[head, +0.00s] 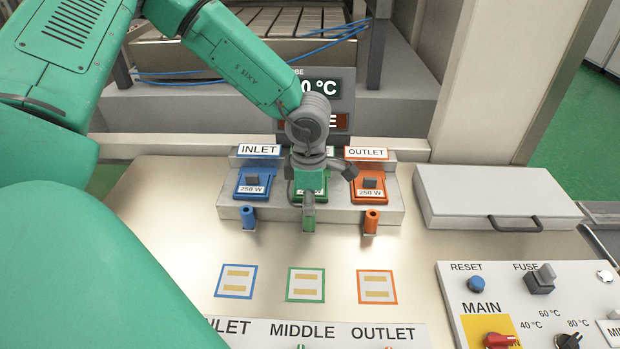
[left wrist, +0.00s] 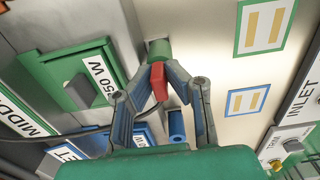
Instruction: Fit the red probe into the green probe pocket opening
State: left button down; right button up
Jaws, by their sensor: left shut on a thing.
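My left gripper (left wrist: 162,72) is shut on the red probe (left wrist: 159,88), whose red body shows between the fingertips in the left wrist view. The green probe pocket (left wrist: 159,47) is right beyond the fingertips, and the probe overlaps its near edge in the picture. I cannot tell whether the probe's tip is inside the opening. In the head view the left gripper (head: 318,172) is over the middle green heater block, with the green pocket (head: 308,215) just in front of it. The red probe is hidden there. My right gripper is not in view.
A blue pocket (head: 248,217) stands left of the green one and an orange pocket (head: 371,220) right of it. A dark cable (left wrist: 85,133) runs behind the fingers. Colored squares lie on the table in front. A grey lidded box (head: 495,195) and a switch panel (head: 515,285) are at right.

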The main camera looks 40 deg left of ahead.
pick_arm(q)
jog(key=shift+f, duration=0.15)
jog(key=c, duration=1.5)
grip_release()
notch_tip(320, 180, up, 12)
jog(key=shift+f, duration=0.1)
